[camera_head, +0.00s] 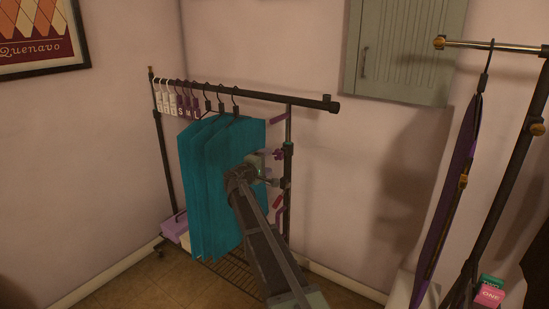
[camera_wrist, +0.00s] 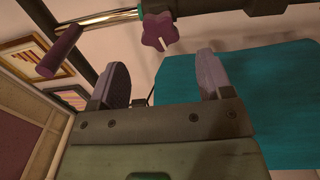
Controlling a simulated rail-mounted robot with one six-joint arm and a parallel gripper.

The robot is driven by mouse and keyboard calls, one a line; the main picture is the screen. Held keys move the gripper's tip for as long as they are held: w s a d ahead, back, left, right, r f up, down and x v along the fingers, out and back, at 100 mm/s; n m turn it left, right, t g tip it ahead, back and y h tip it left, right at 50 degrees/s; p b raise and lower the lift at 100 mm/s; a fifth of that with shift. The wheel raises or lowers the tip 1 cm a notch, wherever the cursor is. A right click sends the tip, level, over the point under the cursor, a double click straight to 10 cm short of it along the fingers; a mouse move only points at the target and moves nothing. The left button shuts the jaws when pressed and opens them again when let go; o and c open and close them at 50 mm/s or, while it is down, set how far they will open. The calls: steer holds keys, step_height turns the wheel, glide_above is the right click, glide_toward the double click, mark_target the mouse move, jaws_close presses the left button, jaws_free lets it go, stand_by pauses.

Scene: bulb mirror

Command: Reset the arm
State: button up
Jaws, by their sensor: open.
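My arm (camera_head: 262,235) reaches up from the bottom of the head view toward the clothes rack. My gripper (camera_wrist: 160,82) shows in the wrist view with its two fingers spread and nothing between them. In the head view the gripper end is in front of the rack's right upright, to the right of the teal garments (camera_head: 207,185), and its fingers are hard to make out. In the wrist view a teal garment (camera_wrist: 270,95) lies beyond and to the right of the fingers. A purple star-shaped knob (camera_wrist: 160,31) on the rack shows beyond the fingertips.
The dark rack rail (camera_head: 270,95) carries several teal garments and size tags (camera_head: 175,100). A second rack (camera_head: 500,180) with a purple garment (camera_head: 447,200) stands at right. A grey-green wall cabinet (camera_head: 403,50) hangs behind. Boxes (camera_head: 488,293) sit low at right. Open space lies between the racks.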

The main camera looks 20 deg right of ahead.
steer(key=v, duration=0.3)
steer(key=shift+s+a, duration=0.1)
steer(key=shift+a, duration=0.15)
steer(key=shift+s, duration=0.1)
steer(key=s+a+f+m+g+y+p, duration=0.25)
steer(key=s+f+g+y, duration=0.2)
steer(key=s, duration=0.55)
steer(key=s+a+f+m+g+y+p, duration=0.1)
steer(key=s+a+f+m+g+y, duration=0.25)
steer(key=s, duration=0.75)
steer(key=s+a+y+p, duration=0.3)
steer(key=s+a, duration=0.2)
steer(key=s, duration=0.4)
steer(key=s+a+g+y+p, duration=0.1)
steer(key=s+a+y+p, duration=0.2)
steer(key=s, duration=0.6)
steer(key=shift+a+r+m+g+y, duration=0.35)
steer(key=shift+a+y, duration=0.25)
steer(key=shift+a, duration=0.4)
steer(key=shift+s, duration=0.1)
